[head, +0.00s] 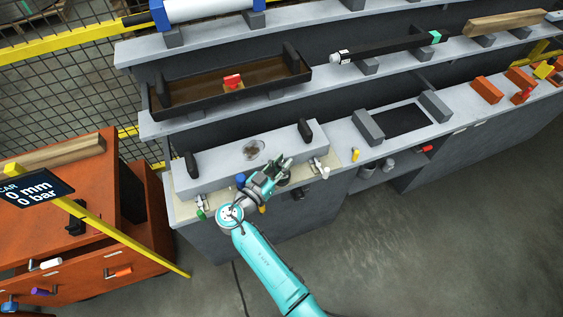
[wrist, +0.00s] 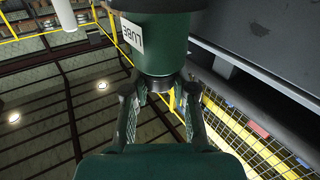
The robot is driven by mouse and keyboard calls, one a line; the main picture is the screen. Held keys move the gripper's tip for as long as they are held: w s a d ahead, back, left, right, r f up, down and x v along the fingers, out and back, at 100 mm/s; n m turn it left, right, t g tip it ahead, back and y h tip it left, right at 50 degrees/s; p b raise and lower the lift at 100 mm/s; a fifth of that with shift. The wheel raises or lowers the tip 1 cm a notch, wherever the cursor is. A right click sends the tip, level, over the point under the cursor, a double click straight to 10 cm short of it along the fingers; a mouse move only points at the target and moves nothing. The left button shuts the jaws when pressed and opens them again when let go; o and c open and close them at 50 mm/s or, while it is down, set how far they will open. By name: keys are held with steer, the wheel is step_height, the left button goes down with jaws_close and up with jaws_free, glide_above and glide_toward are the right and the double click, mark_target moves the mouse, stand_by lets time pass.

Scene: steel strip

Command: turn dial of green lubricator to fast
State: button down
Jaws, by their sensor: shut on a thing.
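The green lubricator (wrist: 160,40) fills the top middle of the wrist view. Its white LUBE label (wrist: 131,33) appears upside down. A dark, narrower dial (wrist: 160,82) sits at the end of its body facing me. My gripper (wrist: 160,92) has one finger on each side of the dial and is shut on it. The dial's marks and setting cannot be read. In the head view my gripper (head: 279,166) is at the front edge of the lower bench, and the lubricator cannot be clearly told apart from it.
A grey block with two black handles (head: 215,168) lies on the bench behind my gripper. Small levers (head: 319,168) and a yellow item (head: 355,154) stand along the front edge. An orange cabinet (head: 80,215) and slanting yellow bar (head: 110,228) are left. Floor at right is clear.

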steer(key=c, duration=0.9)
jaws_free()
steer(key=v, duration=1.2)
